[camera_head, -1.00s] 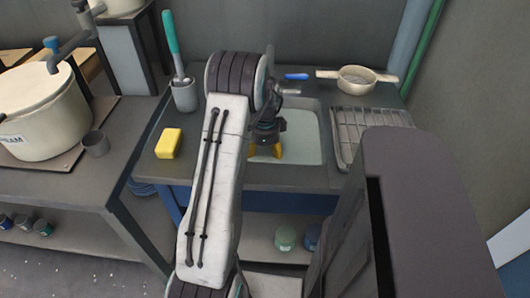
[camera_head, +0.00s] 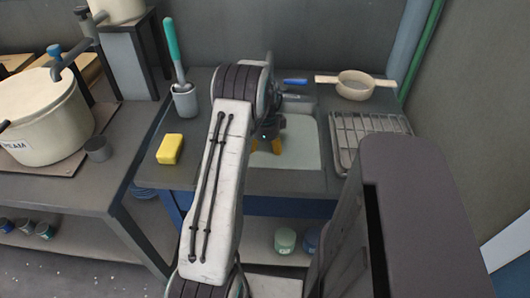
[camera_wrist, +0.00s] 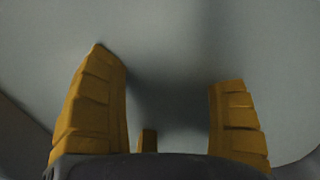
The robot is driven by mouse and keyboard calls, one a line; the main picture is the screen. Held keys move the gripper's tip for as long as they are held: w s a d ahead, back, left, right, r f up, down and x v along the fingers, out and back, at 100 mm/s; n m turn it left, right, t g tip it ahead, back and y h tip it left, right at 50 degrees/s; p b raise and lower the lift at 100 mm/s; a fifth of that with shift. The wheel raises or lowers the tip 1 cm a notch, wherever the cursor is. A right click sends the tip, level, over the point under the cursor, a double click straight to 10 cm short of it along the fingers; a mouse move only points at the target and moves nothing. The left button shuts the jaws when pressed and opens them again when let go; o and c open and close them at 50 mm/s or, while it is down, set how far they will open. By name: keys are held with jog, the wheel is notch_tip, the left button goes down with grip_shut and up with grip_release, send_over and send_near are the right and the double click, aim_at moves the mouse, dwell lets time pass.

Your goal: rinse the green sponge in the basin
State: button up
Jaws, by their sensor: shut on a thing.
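My gripper (camera_head: 266,147) is over the pale basin (camera_head: 303,150), at its left part, with its yellow fingers pointing down. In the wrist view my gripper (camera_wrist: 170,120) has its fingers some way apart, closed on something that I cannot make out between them. The pale basin surface (camera_wrist: 270,50) fills the view behind the fingers. No green sponge can be made out in either view. A yellow sponge (camera_head: 170,149) lies on the counter left of the basin. My arm hides the basin's left edge.
A grey cup with a teal-handled brush (camera_head: 184,98) stands at the counter's back left. A blue item (camera_head: 295,81) and a pan (camera_head: 355,86) are behind the basin. A wire rack (camera_head: 368,137) is right of it. A large pot (camera_head: 42,120) stands on the left table.

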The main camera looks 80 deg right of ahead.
aim_at(265, 150)
notch_tip(265, 150, up, 15)
jog(key=p, duration=1)
dwell(0.4)
dwell(0.4)
